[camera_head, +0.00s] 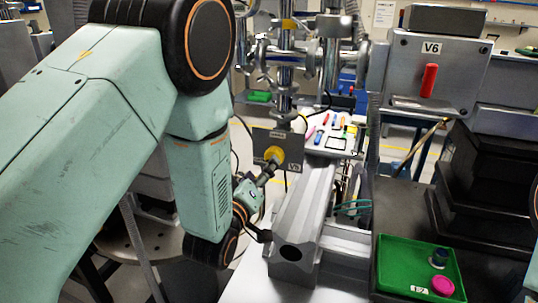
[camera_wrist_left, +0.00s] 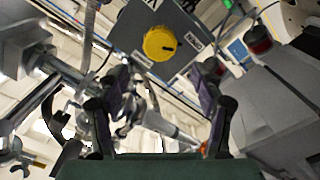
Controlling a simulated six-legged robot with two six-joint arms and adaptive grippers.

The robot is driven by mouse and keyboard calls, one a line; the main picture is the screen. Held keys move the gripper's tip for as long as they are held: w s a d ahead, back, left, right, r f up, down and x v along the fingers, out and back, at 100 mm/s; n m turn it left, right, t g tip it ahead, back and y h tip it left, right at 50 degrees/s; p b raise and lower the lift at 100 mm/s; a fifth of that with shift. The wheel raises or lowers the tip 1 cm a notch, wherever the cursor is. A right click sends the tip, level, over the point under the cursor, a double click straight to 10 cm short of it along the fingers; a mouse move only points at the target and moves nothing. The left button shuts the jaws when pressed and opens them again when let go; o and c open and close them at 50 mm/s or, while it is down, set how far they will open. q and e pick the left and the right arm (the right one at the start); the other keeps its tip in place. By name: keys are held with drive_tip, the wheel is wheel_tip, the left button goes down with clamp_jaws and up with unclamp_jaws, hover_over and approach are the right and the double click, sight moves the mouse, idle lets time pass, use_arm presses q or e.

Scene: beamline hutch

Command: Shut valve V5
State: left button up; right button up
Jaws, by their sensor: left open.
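A yellow round knob (camera_head: 274,154) sits on the front of a small grey valve box (camera_head: 262,136), whose label is tilted and hard to read. In the left wrist view the yellow knob (camera_wrist_left: 159,43) has a dark slot, and the grey box (camera_wrist_left: 128,32) carries a small label beside it. My left gripper (camera_head: 268,171) is at the end of my arm, close in front of the knob and partly covering its lower edge. In the wrist view its two fingers (camera_wrist_left: 160,105) are apart with nothing between them, and the knob is beyond the tips. Contact cannot be told.
A box marked V6 (camera_head: 405,57) with a red handle (camera_head: 429,80) stands at right. A grey rail (camera_head: 305,208) runs below the knob. A green tray (camera_head: 393,275) with a pink cap (camera_head: 443,286) and a dark blue vial (camera_head: 439,258) is at lower right. Metal pipework (camera_head: 287,75) rises behind.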

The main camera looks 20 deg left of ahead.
use_arm(q)
drive_tip(key=w, duration=0.7)
drive_tip(key=shift+w+d+f+b, duration=0.1)
drive_tip(key=shift+w+d+b, duration=0.2)
drive_tip(key=shift+d, duration=0.05)
drive_tip(key=shift+w+f, duration=0.1)
drive_tip(key=shift+w, duration=0.1)
drive_tip(key=shift+s+a, duration=0.1)
drive_tip(key=shift+s, duration=0.15)
drive_tip(key=c, duration=0.3)
drive_tip(key=shift+w, duration=0.1)
drive_tip(key=c, duration=0.8)
drive_tip(key=shift+c, duration=0.2)
